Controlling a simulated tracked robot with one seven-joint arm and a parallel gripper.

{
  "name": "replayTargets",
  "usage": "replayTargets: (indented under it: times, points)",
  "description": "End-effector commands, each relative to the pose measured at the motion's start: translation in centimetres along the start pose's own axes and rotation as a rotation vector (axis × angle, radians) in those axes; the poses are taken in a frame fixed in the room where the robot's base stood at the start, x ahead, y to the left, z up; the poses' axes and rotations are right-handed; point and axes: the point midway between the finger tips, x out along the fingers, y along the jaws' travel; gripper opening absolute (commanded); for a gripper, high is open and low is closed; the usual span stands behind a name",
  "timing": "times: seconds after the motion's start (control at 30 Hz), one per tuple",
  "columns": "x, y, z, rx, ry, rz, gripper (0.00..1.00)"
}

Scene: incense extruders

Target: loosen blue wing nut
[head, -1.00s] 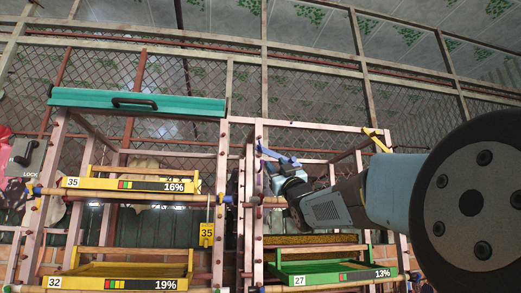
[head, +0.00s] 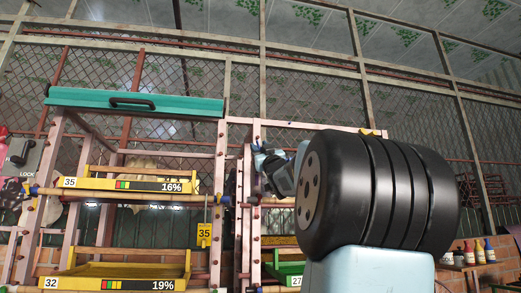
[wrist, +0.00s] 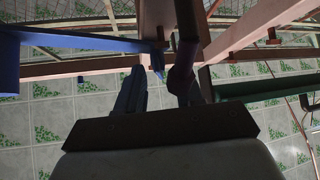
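In the head view my gripper (head: 260,153) is at the upper left of the right-hand pink rack, partly hidden behind my arm's black joint. The wing nut cannot be made out there.
A blue bar (wrist: 60,40) crosses the wrist view's left side. In the head view the left rack holds yellow trays 35 (head: 130,183) and 32 (head: 120,283) below a teal lid (head: 135,104). A green tray 27 (head: 285,280) is partly hidden by my arm.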

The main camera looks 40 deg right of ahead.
Motion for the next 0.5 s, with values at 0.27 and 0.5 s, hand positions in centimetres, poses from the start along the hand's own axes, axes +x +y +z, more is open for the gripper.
replayTargets:
  times: [0.27,0.5]
  points:
    - [0.05,-0.01,0.02,0.0,0.0,0.0,0.34]
    - [0.04,-0.01,0.03,0.0,-0.001,0.0,0.11]
